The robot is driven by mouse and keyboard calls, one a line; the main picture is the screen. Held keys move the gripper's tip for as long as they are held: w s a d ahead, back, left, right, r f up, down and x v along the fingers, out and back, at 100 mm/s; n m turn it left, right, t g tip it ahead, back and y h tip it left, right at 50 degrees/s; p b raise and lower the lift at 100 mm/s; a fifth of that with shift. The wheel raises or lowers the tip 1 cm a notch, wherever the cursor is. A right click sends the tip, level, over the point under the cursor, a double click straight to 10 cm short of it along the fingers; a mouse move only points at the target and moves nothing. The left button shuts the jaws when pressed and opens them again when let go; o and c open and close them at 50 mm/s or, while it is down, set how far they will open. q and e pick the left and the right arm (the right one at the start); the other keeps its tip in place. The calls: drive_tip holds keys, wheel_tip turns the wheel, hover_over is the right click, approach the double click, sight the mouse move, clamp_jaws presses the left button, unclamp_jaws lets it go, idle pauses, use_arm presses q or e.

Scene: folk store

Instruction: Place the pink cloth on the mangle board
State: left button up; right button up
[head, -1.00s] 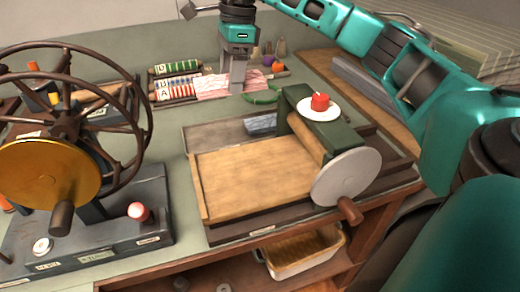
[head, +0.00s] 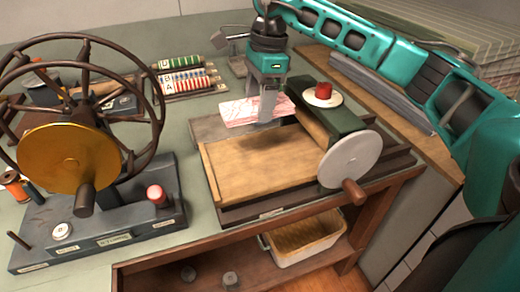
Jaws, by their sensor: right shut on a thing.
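The pink cloth (head: 240,112) is pale pink and white with a pattern, and lies flat at the back edge of the mangle. My right gripper (head: 266,118) points down and is shut on the cloth's right part; its fingertips are partly hidden against the cloth. The mangle board (head: 255,168) is a flat tan wooden bed with a raised left edge. The cloth is over or just behind its far end; I cannot tell whether they touch. A green roller housing with a red knob (head: 324,91) and a grey disc with a crank (head: 350,159) stands at the board's right. My left gripper is not in view.
A large spoked wheel machine with a gold disc (head: 62,160) fills the left. A rack of striped thread rolls (head: 184,80) stands behind. A basket (head: 303,240) sits on the shelf below. Grey rails (head: 378,92) lie along the right side.

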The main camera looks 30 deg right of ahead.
sight(257, 159)
wheel_tip(257, 159, down, 13)
drive_tip(key=shift+f, duration=0.2)
idle(0.3)
drive_tip(key=shift+f, duration=0.15)
drive_tip(key=o, duration=1)
drive_tip(key=shift+o, duration=0.2)
drive_tip(key=shift+r, duration=0.35)
drive_tip(key=r, duration=0.3)
drive_tip(key=d+r, duration=0.1)
drive_tip(key=r, duration=0.7)
drive_tip(key=shift+s+d+r, duration=0.2)
drive_tip(key=shift+d+r, duration=0.05)
drive_tip(key=shift+d, duration=0.15)
